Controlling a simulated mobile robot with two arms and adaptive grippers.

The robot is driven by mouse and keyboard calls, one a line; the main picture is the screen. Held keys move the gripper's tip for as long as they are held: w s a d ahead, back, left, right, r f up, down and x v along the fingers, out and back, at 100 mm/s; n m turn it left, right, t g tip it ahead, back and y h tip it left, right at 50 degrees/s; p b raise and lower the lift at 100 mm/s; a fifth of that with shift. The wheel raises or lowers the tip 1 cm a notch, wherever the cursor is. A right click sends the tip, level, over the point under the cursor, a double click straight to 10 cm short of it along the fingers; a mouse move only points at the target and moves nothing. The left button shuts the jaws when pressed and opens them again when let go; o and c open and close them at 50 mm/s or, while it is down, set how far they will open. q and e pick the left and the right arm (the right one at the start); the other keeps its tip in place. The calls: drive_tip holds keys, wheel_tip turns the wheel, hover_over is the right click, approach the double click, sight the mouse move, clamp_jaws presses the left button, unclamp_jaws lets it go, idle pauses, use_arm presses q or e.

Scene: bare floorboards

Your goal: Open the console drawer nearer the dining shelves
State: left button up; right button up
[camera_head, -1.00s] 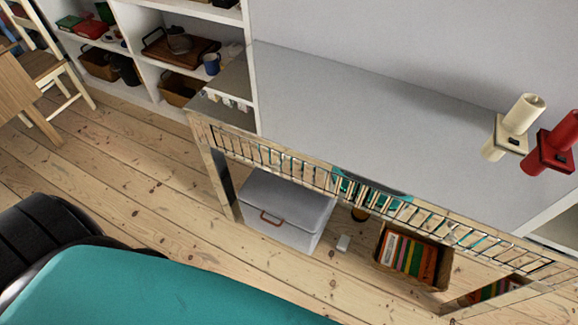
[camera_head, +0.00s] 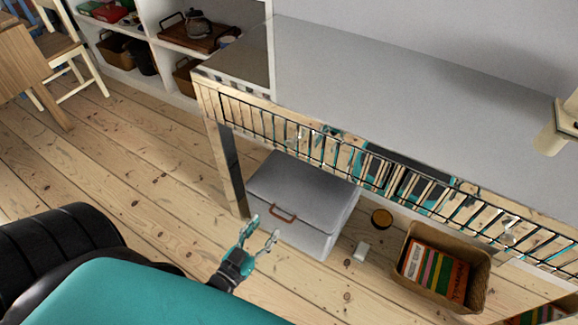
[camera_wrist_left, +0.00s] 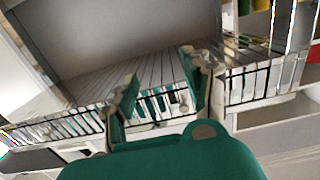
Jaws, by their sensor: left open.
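The console (camera_head: 400,110) has a grey top and a mirrored front with a dark grid pattern. Its drawer nearer the shelves (camera_head: 255,117) is the left part of the front and looks closed, with a small bright knob on it. My left gripper (camera_head: 262,233) is open and empty, low in front of the console, apart from the drawer front in the head view. In the left wrist view my open fingers (camera_wrist_left: 160,92) frame the console's reflective front (camera_wrist_left: 262,82). My right gripper is not in view.
White shelves (camera_head: 150,20) with baskets and a teapot stand at the back left, beside a chair (camera_head: 65,55). Floorboards at left are clear.

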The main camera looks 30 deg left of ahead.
use_arm(q)
wheel_tip(320, 180, up, 10)
drive_tip(key=a+r+t+b, duration=0.1)
drive_tip(key=t+b, duration=0.3)
drive_tip(key=t, duration=0.1)
approach(290, 146)
drive_tip(key=x, duration=0.8)
drive_tip(key=shift+r, duration=0.1)
drive_tip(key=shift+x, duration=0.8)
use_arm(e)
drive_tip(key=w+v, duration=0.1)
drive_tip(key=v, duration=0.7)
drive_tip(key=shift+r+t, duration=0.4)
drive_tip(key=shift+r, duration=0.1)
use_arm(q)
drive_tip(key=shift+c, duration=0.3)
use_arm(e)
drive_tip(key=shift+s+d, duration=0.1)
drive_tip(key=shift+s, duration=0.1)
use_arm(q)
clamp_jaws()
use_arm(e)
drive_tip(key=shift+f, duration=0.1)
